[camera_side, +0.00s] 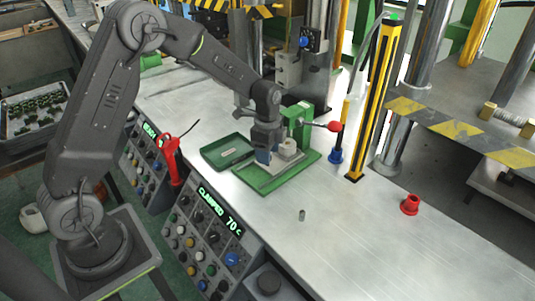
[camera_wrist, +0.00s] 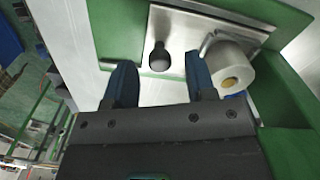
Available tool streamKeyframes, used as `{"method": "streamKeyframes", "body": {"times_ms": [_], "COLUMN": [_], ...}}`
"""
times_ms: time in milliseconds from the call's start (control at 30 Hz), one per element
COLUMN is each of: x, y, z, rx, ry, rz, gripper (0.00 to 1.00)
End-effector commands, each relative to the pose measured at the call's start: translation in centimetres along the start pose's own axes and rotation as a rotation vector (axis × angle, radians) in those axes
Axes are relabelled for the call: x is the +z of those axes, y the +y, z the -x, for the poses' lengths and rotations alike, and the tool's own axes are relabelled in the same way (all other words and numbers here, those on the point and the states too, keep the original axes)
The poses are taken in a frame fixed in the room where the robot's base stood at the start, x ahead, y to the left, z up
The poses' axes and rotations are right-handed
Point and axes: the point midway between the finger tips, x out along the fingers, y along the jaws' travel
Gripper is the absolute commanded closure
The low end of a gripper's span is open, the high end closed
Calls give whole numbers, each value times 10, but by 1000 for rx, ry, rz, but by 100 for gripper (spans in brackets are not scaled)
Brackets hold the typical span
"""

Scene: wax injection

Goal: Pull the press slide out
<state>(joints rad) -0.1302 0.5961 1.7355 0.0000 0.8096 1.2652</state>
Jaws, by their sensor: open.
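The press slide (camera_wrist: 178,28) is a bright metal plate in the green press (camera_wrist: 120,28), with a black knob (camera_wrist: 159,58) standing up from it. A pale cylinder with a yellowish centre (camera_wrist: 230,75) sits at its right. My gripper (camera_wrist: 162,82) is open, its two blue fingers apart, with the knob appearing between and just beyond their tips; contact cannot be told. In the side view my gripper (camera_side: 264,156) is low over the front left of the press's green base (camera_side: 270,180). There the arm hides the knob, and the slide (camera_side: 287,164) shows only partly.
A green tray (camera_side: 228,150) lies just left of the press. The red-ended lever (camera_side: 333,126) reaches right, near a blue-based post (camera_side: 336,155) and yellow-black column (camera_side: 372,95).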

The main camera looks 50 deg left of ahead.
Motion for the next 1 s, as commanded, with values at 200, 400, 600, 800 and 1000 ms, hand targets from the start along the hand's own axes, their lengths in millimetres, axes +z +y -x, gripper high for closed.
{"method": "streamKeyframes", "body": {"times_ms": [200,400,600,800,1000], "x": [0,0,0,0,0], "y": [0,0,0,0,0], "z": [-12,-12,-12,-12,-12], "rx": [0,0,0,0,0], "ry": [0,0,0,0,0], "rz": [0,0,0,0,0], "gripper": [49,49,65,84,100]}}
